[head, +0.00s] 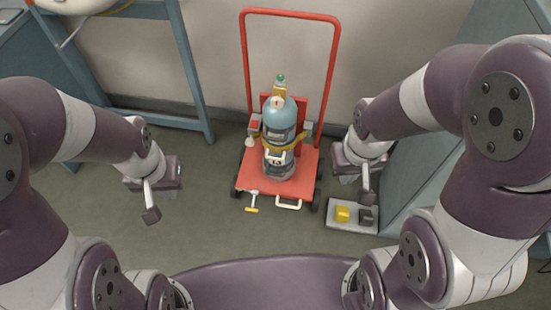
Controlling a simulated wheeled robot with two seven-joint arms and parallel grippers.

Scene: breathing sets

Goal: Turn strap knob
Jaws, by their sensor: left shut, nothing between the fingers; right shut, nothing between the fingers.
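A blue-and-grey cylinder (279,118) stands upright on a red cart (305,165). A yellow strap (285,146) runs around the cylinder. A small pale round knob (250,142) sits at the strap's left side, beside the cylinder; I take it to be the strap knob. My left gripper (151,213) is shut and empty, to the left of the cart and apart from it. My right gripper (367,197) is shut and empty, to the right of the cart, above a light tray. Neither gripper touches the knob or strap.
The light tray (336,224) holds a yellow block (343,214) and a dark block (365,216). A yellow-handled piece (252,205) and a white handle (289,205) are at the cart's front edge. The cart's red frame (334,70) rises behind. Blue-grey furniture stands on both sides.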

